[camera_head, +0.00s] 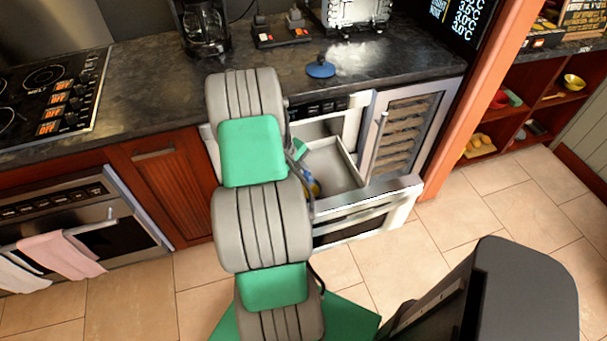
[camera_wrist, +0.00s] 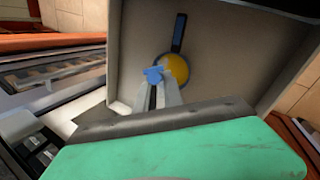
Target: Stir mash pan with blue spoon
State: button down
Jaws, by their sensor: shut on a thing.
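The mash pan (camera_wrist: 179,30) sits inside the open microwave drawer (camera_wrist: 226,45), its dark handle pointing to the top of the wrist view. Yellow mash (camera_wrist: 176,69) fills its bowl. My gripper (camera_wrist: 156,84) is shut on the blue spoon (camera_wrist: 154,73), of which only a small blue part shows between the fingertips. Fingers and spoon overlap the left of the mash; whether the spoon touches it I cannot tell. In the head view the open drawer (camera_head: 335,160) shows, with my arm hiding most of the pan and gripper.
A blue round lid-like thing (camera_head: 320,68) lies on the dark counter (camera_head: 270,85) above the drawer. A coffee maker (camera_head: 203,28) stands at the back. The drawer's walls surround the pan. A wine cooler (camera_head: 405,130) is right of the drawer.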

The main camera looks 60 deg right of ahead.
notch_tip(320, 180, up, 5)
jog(key=p, duration=0.3)
jog(key=shift+w, duration=0.1)
